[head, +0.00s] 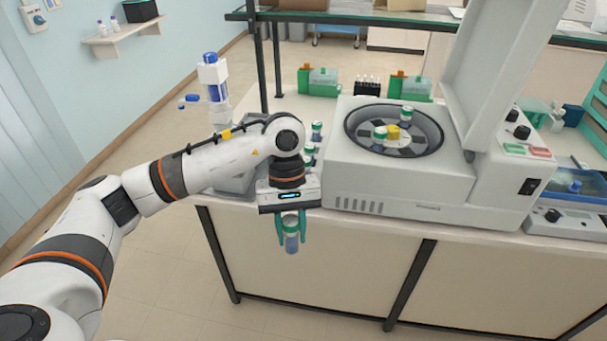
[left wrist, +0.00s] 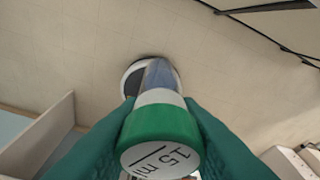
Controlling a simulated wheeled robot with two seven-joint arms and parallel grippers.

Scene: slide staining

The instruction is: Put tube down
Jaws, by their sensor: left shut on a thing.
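My left gripper (head: 291,232) is shut on a tube (head: 292,243) with a blue body. It hangs roughly upright in front of the bench's front edge. In the left wrist view the tube shows a green cap (left wrist: 160,135) marked "15 ml" between the two green fingers, and its lower end points away over the floor. Several other capped tubes (head: 316,131) stand behind my wrist, partly hidden by it, by a grey holder (head: 232,182). The centrifuge (head: 395,187) stands with its lid raised, and tubes (head: 380,134) sit in its rotor. My right gripper is not in view.
The centrifuge lid (head: 490,70) rises at the right. Green racks (head: 318,82) and a dark rack of small bottles (head: 367,88) stand at the back of the bench. A device with knobs (head: 570,222) is at the far right. The floor before the bench is clear.

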